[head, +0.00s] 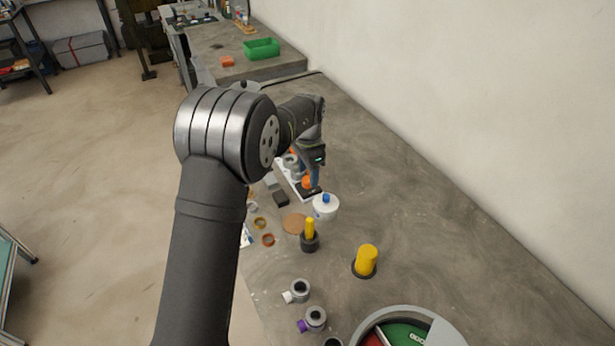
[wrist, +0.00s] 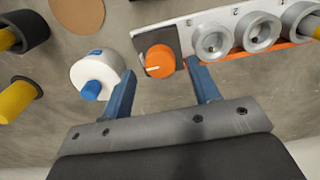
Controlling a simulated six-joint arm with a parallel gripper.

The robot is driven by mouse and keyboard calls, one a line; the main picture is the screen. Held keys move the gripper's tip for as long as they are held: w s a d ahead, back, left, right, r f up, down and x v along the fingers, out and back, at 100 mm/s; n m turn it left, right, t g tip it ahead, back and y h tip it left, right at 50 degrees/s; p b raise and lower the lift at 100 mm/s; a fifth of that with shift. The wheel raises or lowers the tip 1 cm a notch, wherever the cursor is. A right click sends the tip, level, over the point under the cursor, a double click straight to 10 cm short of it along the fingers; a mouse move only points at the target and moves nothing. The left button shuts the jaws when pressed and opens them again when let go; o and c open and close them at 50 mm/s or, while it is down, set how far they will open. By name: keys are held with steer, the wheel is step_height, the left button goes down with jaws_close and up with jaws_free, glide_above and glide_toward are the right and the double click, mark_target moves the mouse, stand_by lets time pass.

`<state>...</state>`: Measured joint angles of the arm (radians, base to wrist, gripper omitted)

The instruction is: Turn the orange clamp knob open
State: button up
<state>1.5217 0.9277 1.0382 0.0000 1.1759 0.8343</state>
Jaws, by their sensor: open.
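The orange clamp knob (wrist: 160,61) sits on a dark square plate at the end of the white jig strip (wrist: 200,22) in the wrist view. A white line on the knob's face points to the left. In the head view the knob (head: 307,183) is partly hidden behind my gripper. In the wrist view the fingertips are near the knob's lower edge, one on each side. I cannot tell whether either finger touches it.
A white round part with a blue cap (wrist: 96,77) stands close left of the knob. Several grey rings (wrist: 259,32) line the jig strip to the right. A yellow peg (head: 367,258) and a dark holder with a yellow peg (head: 310,238) stand nearer.

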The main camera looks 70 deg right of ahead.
steer(key=shift+f, duration=1.2)
steer(key=c, duration=1)
